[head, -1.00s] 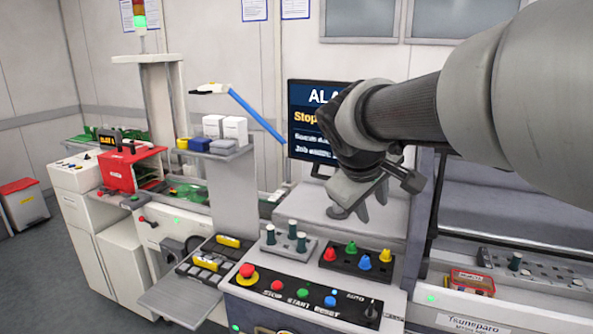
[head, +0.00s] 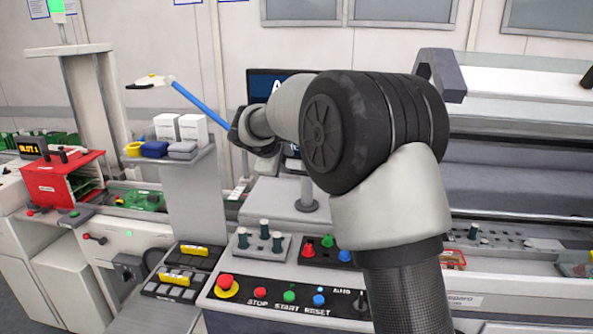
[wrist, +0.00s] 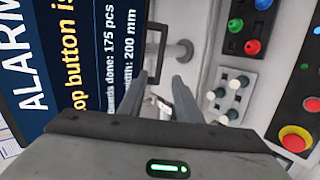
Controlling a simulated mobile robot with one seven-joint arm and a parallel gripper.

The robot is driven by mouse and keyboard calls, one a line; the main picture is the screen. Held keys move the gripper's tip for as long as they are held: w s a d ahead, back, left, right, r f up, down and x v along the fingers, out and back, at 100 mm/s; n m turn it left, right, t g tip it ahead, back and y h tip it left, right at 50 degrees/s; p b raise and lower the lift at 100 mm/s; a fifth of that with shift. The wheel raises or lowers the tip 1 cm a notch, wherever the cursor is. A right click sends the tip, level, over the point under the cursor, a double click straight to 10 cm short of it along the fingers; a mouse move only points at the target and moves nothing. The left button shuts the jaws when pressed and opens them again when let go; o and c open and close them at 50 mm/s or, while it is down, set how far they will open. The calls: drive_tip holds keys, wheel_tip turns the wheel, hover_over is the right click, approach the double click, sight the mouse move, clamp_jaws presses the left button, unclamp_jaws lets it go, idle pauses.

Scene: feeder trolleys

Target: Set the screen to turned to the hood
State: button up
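The screen (head: 262,84) is a dark blue monitor on a grey stand behind the console. My arm covers most of it in the head view. In the wrist view the screen (wrist: 70,60) fills the left side, with large alarm text running sideways. A black bracket-like handle (wrist: 163,47) stands at its edge. My gripper (wrist: 158,80) is open, its two fingers apart on either side of the handle's near end. I cannot tell whether they touch it. A large machine cover (head: 525,85), possibly the hood, is at the right.
The console (head: 240,296) has several coloured buttons. Trays of dark pegs (head: 262,248) and coloured knobs (head: 310,249) stand behind them. A shelf (head: 170,158) with small boxes is at the left.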

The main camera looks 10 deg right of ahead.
sight(299, 172)
drive_tip(key=p+x, duration=0.2)
drive_tip(key=x, duration=1.1)
drive_tip(key=shift+w+f, duration=0.15)
drive_tip(key=shift+w, duration=0.05)
drive_tip(key=shift+c, duration=0.4)
clamp_jaws()
